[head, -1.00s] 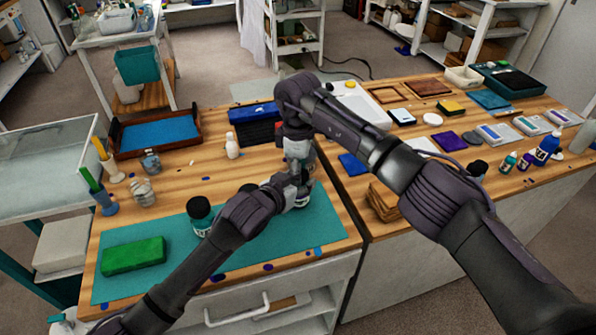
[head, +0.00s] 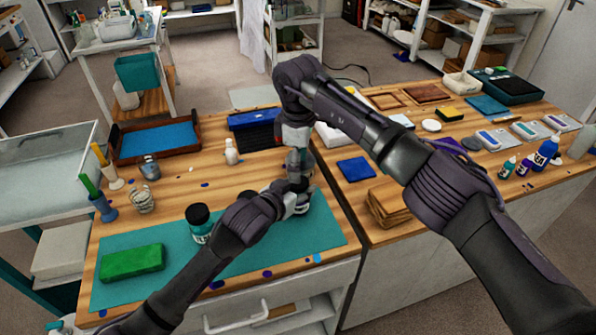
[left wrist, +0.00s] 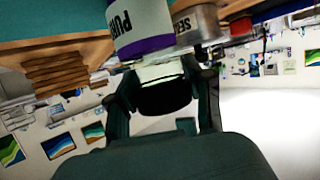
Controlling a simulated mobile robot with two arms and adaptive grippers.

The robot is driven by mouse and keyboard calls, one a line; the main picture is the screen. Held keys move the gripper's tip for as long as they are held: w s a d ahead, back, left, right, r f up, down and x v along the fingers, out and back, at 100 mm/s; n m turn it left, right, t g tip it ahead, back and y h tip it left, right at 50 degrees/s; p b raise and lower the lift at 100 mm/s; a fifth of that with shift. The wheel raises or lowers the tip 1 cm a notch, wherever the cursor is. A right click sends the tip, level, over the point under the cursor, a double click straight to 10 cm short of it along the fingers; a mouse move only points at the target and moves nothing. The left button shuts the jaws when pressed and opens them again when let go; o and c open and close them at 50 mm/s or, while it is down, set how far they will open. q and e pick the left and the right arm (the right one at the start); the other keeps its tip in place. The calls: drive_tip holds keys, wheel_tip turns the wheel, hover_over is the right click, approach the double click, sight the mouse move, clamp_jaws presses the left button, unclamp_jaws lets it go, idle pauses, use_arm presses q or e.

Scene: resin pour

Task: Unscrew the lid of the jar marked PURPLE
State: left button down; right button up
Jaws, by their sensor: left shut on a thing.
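The jar marked PURPLE (left wrist: 140,25) shows upside down in the left wrist view, with a white label reading "PUR" and a purple band. A pale part lies between the band and its black lid (left wrist: 165,97). My left gripper (left wrist: 164,92) has its fingers on both sides of the lid and is shut on it. In the head view my left gripper (head: 293,199) is at the mat's right part, largely covering the jar (head: 303,210). My right gripper (head: 298,178) points down just above and beside it. Its fingers are too hidden to judge.
Another dark-lidded jar (head: 199,222) and a green block (head: 132,262) stand on the teal mat (head: 215,283). A jar with a "SEA" label (left wrist: 195,22) is close beside the PURPLE jar. Brown boards (head: 389,207) and a blue square (head: 356,169) lie to the right.

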wheel_tip(320, 180, up, 2)
drive_tip(key=shift+r+m, duration=0.1)
drive_tip(key=shift+m, duration=0.9)
drive_tip(key=shift+s+r+m, duration=0.1)
drive_tip(key=shift+r+m, duration=0.2)
drive_tip(key=shift+m, duration=0.1)
drive_tip(key=shift+d, duration=0.1)
wheel_tip(320, 180, down, 8)
drive_tip(key=shift+r, duration=0.2)
drive_tip(key=shift+c, duration=0.2)
drive_tip(key=c, duration=0.8)
drive_tip(key=o, duration=1.1)
